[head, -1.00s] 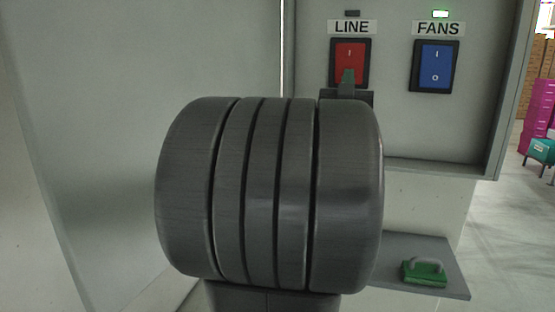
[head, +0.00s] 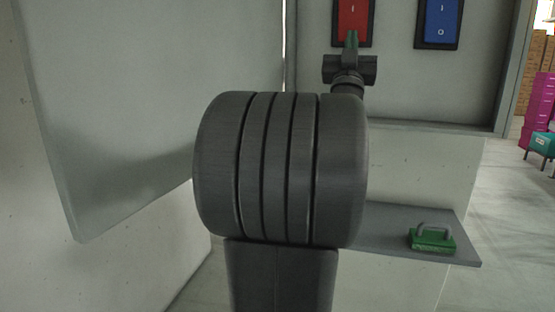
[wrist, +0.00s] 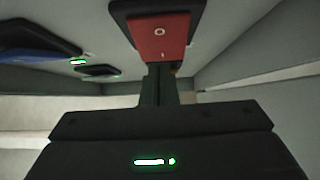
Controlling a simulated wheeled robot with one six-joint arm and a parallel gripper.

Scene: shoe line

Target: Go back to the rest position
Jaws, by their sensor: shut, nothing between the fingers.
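My gripper (head: 351,42) is shut and empty, its green fingertips together in front of the lower part of the red switch (head: 353,18) in the head view. In the wrist view the fingers (wrist: 160,84) point at the red switch (wrist: 160,38), which shows an O and an I mark. I cannot tell whether the tips touch it. The blue switch (head: 441,20) is to the right in the head view and at the left edge of the wrist view (wrist: 35,42). The labels and lamps above the switches are out of the head view.
Below the panel (head: 405,85), a grey shelf (head: 385,230) holds a green block with a grey handle (head: 432,240). A pale panel (head: 130,110) stands at the left. Open floor (head: 505,200), magenta boxes (head: 540,108) and a teal stool (head: 543,143) are at the right.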

